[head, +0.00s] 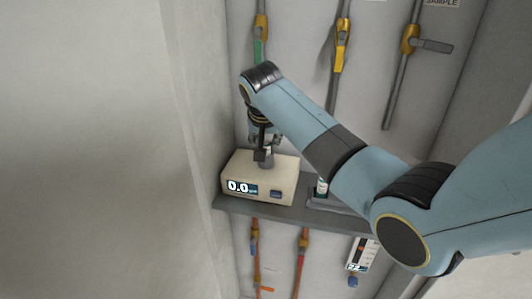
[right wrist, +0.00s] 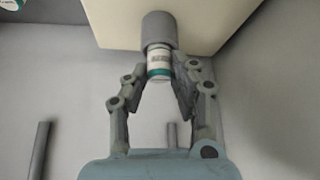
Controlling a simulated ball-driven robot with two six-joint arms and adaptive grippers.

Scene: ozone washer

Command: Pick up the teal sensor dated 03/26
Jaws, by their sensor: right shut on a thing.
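A white sensor with a teal band (right wrist: 159,62) sits with one end at the grey round socket (right wrist: 159,30) of the cream meter box. My right gripper (right wrist: 160,77) is shut on this sensor, one finger on each side. Its label print is too small to read, so I cannot tell the date. In the head view my right gripper (head: 265,143) is above the cream meter box (head: 240,170), which reads 0.0. Another white and teal sensor (head: 322,187) stands upright to the right on the shelf. My left gripper is not in view.
The grey shelf (head: 285,212) carries the meter box and a dark holder (head: 330,204) at its right. Pipes with yellow valves (head: 342,55) run down the wall behind. Below the shelf are orange-red pipes (head: 303,260) and a flow gauge (head: 362,254). A bare wall closes off the left.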

